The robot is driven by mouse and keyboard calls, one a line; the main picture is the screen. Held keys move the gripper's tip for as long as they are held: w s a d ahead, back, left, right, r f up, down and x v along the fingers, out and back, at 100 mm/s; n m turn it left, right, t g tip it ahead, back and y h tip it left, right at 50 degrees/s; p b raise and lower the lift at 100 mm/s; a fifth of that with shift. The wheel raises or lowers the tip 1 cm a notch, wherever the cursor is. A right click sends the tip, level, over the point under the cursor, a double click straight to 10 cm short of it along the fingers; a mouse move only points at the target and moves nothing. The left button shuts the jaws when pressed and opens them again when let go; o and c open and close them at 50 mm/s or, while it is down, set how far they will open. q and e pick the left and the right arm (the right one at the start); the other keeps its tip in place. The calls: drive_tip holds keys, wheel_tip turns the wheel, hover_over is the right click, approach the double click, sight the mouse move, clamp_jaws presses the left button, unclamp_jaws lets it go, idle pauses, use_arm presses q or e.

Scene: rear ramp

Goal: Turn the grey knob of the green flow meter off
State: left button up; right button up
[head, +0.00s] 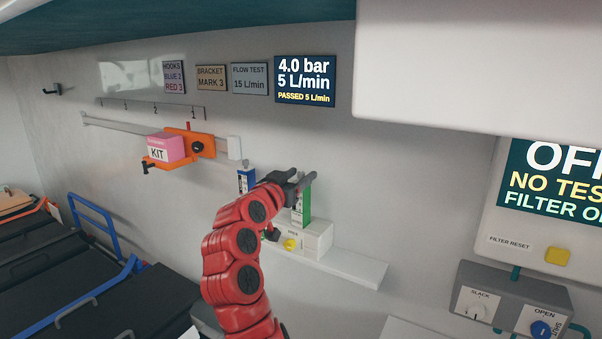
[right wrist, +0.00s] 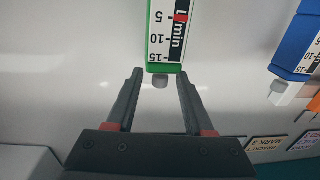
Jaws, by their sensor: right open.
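The green flow meter (head: 305,205) stands upright on the wall at the middle of the head view, partly behind my right gripper (head: 303,181). In the right wrist view the green flow meter (right wrist: 152,40) appears upside down, with a red mark near 5 on its scale. Its grey knob (right wrist: 160,82) sticks out from its end, between the fingertips of my right gripper (right wrist: 160,76). The jaws are open, with a gap on each side of the knob. The knob is hidden in the head view. My left gripper is in neither view.
A blue flow meter (head: 241,184) hangs to the left; it also shows in the wrist view (right wrist: 295,45). A wall screen (head: 305,80) reads 4.0 bar, 5 L/min, PASSED. A white box with a yellow button (head: 290,244) sits on a shelf (head: 360,268) below.

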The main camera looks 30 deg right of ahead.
drive_tip(key=shift+w+d, duration=0.3)
drive_tip(key=shift+d, duration=0.15)
clamp_jaws()
